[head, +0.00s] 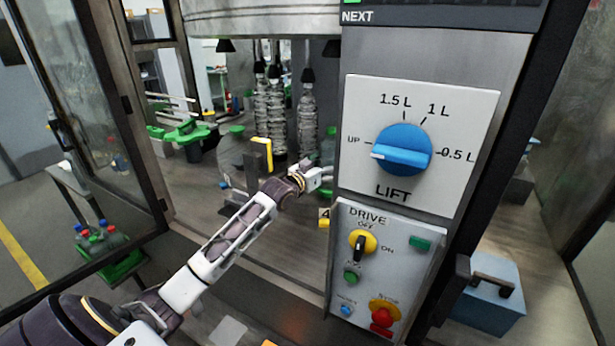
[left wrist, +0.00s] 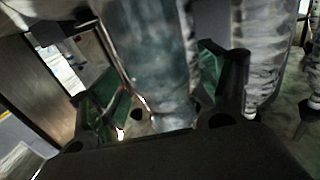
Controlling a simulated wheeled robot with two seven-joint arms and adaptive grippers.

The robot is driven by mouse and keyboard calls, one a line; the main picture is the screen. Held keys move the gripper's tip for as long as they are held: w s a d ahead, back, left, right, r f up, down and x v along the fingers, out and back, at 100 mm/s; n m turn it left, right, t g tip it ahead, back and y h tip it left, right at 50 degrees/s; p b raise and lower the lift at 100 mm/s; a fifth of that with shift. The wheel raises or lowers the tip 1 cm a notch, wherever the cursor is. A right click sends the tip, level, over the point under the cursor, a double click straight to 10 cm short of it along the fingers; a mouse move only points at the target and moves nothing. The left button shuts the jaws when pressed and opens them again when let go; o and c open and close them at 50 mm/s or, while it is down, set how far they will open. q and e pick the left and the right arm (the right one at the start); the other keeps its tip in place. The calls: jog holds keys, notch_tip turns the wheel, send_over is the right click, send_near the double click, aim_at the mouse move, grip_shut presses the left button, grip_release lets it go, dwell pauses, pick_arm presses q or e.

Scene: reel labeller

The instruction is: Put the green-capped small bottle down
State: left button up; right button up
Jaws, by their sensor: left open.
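My left gripper (head: 316,178) reaches into the machine from the left in the head view. Its fingertips are partly lost against the control panel edge. In the left wrist view the open jaws (left wrist: 158,105) stand on either side of a clear, greyish bottle (left wrist: 150,65). Its cap is out of that view, and I cannot tell whether a finger touches it. In the head view a greenish bottle (head: 328,146) shows just above the gripper, mostly hidden by the panel. My right gripper is not in view.
The control panel (head: 421,145) with a blue lift knob (head: 402,149) blocks the right side. An open glass door (head: 90,130) is at the left.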

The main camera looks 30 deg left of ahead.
pick_arm(q)
jog(key=s+a+b, duration=0.1)
jog(key=s, duration=0.9)
jog(key=shift+a+b, duration=0.2)
jog(key=shift+b, duration=0.15)
jog(key=shift+s, duration=0.1)
jog(key=shift+s, duration=0.1)
dwell(0.9)
